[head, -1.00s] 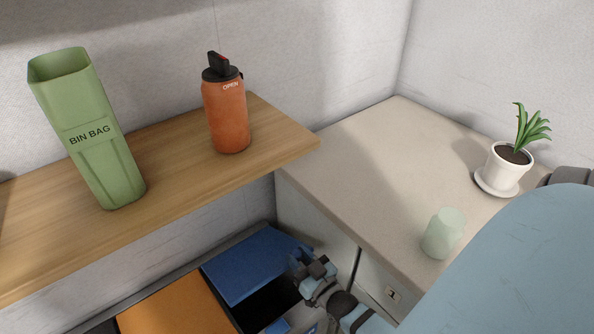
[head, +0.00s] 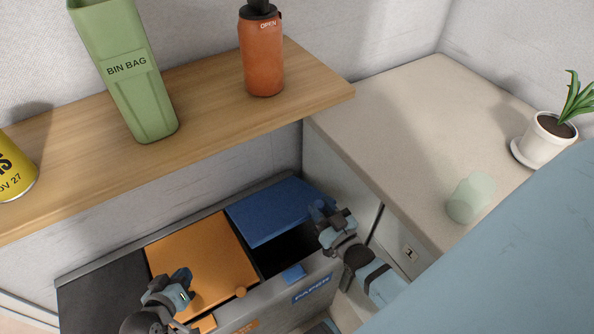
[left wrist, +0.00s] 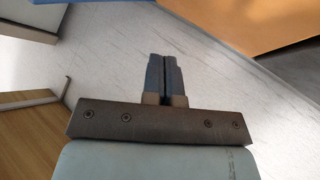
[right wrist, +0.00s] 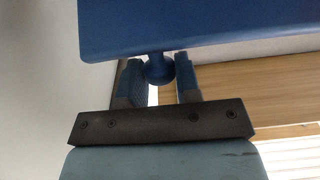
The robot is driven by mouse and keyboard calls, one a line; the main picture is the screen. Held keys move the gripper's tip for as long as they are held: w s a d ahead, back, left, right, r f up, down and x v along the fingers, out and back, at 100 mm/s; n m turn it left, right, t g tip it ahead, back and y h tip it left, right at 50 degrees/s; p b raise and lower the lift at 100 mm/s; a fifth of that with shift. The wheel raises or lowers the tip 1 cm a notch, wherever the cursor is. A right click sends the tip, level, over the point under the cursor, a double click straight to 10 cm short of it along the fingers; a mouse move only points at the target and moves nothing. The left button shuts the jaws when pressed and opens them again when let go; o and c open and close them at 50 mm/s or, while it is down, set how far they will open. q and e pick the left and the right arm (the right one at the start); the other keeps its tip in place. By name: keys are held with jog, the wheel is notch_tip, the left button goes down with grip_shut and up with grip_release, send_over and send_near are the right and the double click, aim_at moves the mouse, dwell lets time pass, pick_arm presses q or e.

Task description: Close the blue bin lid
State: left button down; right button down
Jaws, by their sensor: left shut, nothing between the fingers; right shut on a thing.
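The blue bin lid (head: 275,212) is raised above the dark opening of the paper bin (head: 310,288), at the right end of the bin row. In the right wrist view the lid (right wrist: 200,22) fills the top, with a round blue knob (right wrist: 158,70) below it. My right gripper (head: 322,212) is at the lid's right edge. In the right wrist view its fingers (right wrist: 160,82) are shut on the knob. My left gripper (head: 182,280) is over the orange lid, shut and empty. Its closed fingers show in the left wrist view (left wrist: 164,75).
An orange lid (head: 195,260) with a knob (head: 240,291) lies closed beside the blue one. A wooden shelf (head: 210,130) above holds a green bin-bag box (head: 130,70), an orange bottle (head: 262,55) and a yellow can (head: 12,170). A counter (head: 400,120) with a cup (head: 470,197) stands right.

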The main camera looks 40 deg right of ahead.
pick_arm(q)
jog(key=w+d+r+m+g+h, duration=0.1)
jog(key=d+r+m+g, duration=0.15)
jog(key=d, duration=0.55)
jog(key=w+d+r+m+g, duration=0.1)
jog(key=d+r+m+g, duration=0.15)
jog(key=d, duration=0.65)
jog(key=m+g+y, duration=0.1)
jog(key=m+g, duration=0.3)
jog(key=m, duration=0.1)
send_near(301, 214)
jog(key=w, duration=0.1)
jog(key=a, duration=0.1)
jog(key=w, duration=0.1)
jog(key=shift+w+a+r, duration=0.15)
jog(key=shift+w+r, duration=0.15)
jog(key=shift+w, duration=0.05)
jog(key=d+r+m+g+y, duration=0.2)
jog(key=d+r+m+y, duration=0.2)
jog(key=r+m+y, duration=0.1)
jog(key=shift+m, duration=0.3)
jog(key=x, duration=1)
jog(key=shift+s+f, duration=0.1)
jog(key=shift+s, duration=0.15)
